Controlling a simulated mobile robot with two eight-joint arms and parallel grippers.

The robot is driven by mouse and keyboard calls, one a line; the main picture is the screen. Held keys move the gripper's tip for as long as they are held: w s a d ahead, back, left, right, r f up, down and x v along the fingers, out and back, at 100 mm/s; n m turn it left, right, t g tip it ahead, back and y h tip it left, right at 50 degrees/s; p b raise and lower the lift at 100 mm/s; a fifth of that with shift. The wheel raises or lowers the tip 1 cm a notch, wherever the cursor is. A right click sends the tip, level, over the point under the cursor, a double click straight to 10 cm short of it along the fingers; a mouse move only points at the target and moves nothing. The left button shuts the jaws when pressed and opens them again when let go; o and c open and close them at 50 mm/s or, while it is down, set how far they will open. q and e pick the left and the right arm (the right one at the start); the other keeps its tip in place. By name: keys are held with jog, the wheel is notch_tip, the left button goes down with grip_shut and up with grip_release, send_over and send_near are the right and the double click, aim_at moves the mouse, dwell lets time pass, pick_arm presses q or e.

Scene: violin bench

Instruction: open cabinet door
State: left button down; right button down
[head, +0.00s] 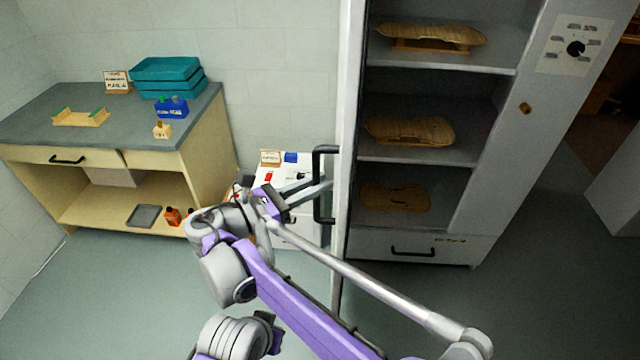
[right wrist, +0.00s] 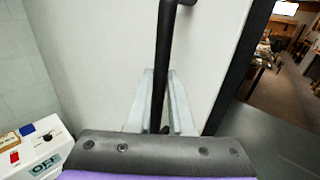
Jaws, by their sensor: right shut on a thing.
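The grey cabinet (head: 483,215) stands at the right of the head view with its front open. Its door (head: 347,120) is swung out to the left and shows nearly edge-on. The black bar handle (head: 318,160) is on the door's left face. My right gripper (head: 322,188) is shut on the handle. In the right wrist view the handle (right wrist: 165,50) runs upright between the two grey fingers of my right gripper (right wrist: 160,105), against the pale door panel (right wrist: 110,40). My left gripper is not in view.
Violin-shaped wooden pieces (head: 410,131) lie on the cabinet shelves. A drawer (head: 385,246) below is closed. A small white unit (head: 300,232) stands left of the door. A workbench (head: 40,110) with teal trays (head: 165,70) is at left. Floor is clear in front.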

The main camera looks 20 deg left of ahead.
jog(key=shift+w+r, duration=0.1)
jog(key=c, duration=0.8)
grip_release()
